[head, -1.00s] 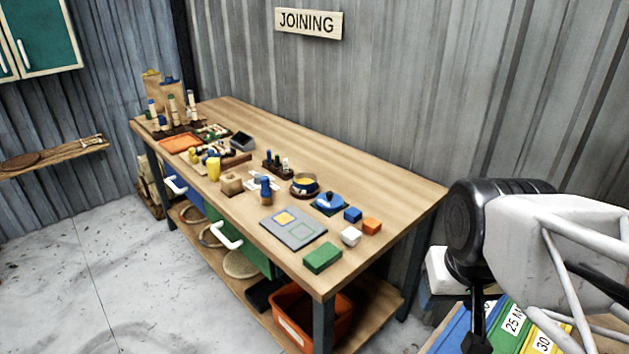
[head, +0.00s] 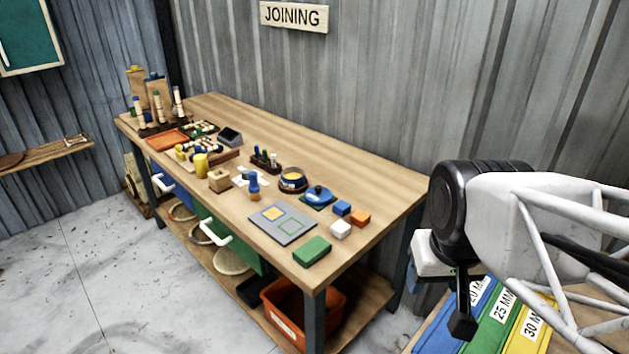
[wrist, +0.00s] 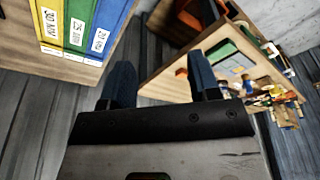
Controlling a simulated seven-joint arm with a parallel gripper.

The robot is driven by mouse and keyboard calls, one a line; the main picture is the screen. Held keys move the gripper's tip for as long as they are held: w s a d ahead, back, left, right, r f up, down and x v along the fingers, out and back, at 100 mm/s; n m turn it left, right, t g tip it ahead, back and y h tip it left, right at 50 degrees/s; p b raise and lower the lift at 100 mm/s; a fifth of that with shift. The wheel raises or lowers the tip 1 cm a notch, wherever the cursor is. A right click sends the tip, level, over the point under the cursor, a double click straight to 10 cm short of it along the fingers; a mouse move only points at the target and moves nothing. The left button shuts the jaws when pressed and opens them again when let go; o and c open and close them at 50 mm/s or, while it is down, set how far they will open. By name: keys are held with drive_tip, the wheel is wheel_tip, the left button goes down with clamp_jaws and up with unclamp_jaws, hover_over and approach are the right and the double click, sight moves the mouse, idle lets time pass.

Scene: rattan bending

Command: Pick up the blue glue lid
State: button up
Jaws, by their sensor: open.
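The blue glue lid (head: 318,194), round with a dark knob on top, lies on a blue base on the workbench (head: 345,158). It is right of the round glue pot (head: 293,179), which has a yellowish inside. I cannot make out the lid in the wrist view.
A grey board (head: 284,223) and a blue-topped bottle (head: 254,184) are nearby. The bench's back strip is clear. Colored labelled bins (head: 494,318) stand at lower right.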

drive_tip(key=w+a+r+n, duration=0.2)
drive_tip(key=w+r, duration=0.1)
drive_tip(key=w, duration=1.4)
drive_tip(key=n+g, duration=0.3)
drive_tip(key=n, duration=0.4)
hover_over(319, 186)
drive_tip(key=f, duration=1.8)
drive_tip(key=shift+s+d+f, duration=0.15)
drive_tip(key=shift+s, duration=0.1)
drive_tip(key=shift+w+f, duration=0.2)
drive_tip(key=shift+w, duration=0.05)
drive_tip(key=shift+f, duration=1.3)
